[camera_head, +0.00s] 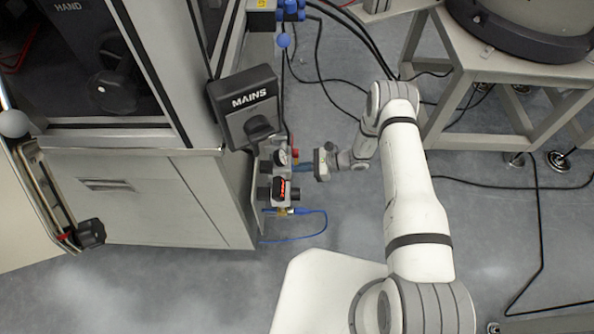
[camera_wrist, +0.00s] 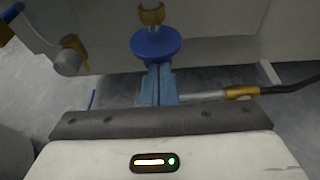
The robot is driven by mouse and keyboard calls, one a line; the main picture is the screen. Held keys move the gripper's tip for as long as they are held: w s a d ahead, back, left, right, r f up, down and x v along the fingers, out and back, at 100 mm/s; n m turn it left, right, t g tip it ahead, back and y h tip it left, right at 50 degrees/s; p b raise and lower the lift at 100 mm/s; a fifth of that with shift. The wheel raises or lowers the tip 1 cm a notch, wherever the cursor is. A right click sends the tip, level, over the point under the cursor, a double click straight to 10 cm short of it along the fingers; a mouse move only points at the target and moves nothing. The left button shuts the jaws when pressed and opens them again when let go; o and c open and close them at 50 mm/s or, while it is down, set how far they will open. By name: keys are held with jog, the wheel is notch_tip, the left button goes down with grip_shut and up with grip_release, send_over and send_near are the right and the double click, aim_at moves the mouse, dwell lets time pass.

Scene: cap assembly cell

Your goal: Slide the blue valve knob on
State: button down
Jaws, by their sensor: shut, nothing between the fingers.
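The blue valve knob (camera_wrist: 156,43) is a round disc in the upper middle of the wrist view. A brass fitting (camera_wrist: 151,14) is directly behind it, in line with it. I cannot tell how far the knob sits on its stem. My gripper (camera_wrist: 158,68) has its two light-blue fingers shut together, with nothing between them. Their tips are at the near edge of the knob; I cannot tell whether they touch it. In the head view my gripper (camera_head: 304,167) points left at the valve fittings on the cabinet's side. The knob is not clear in that view.
A black MAINS switch box (camera_head: 246,106) overhangs the fittings on the grey cabinet (camera_head: 160,200). A gauge (camera_head: 282,157) and a unit with a red display (camera_head: 281,189) are close to my gripper. A blue hose (camera_head: 322,225) loops below. Open floor lies under my gripper.

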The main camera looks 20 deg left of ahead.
dwell(0.3)
notch_tip(320, 180, up, 3)
jog(key=shift+f+p, duration=0.15)
jog(key=shift+p, duration=0.45)
notch_tip(320, 180, down, 5)
jog(key=b, duration=0.5)
jog(key=p+v, duration=0.4)
jog(key=v, duration=0.6)
jog(key=shift+r, duration=0.4)
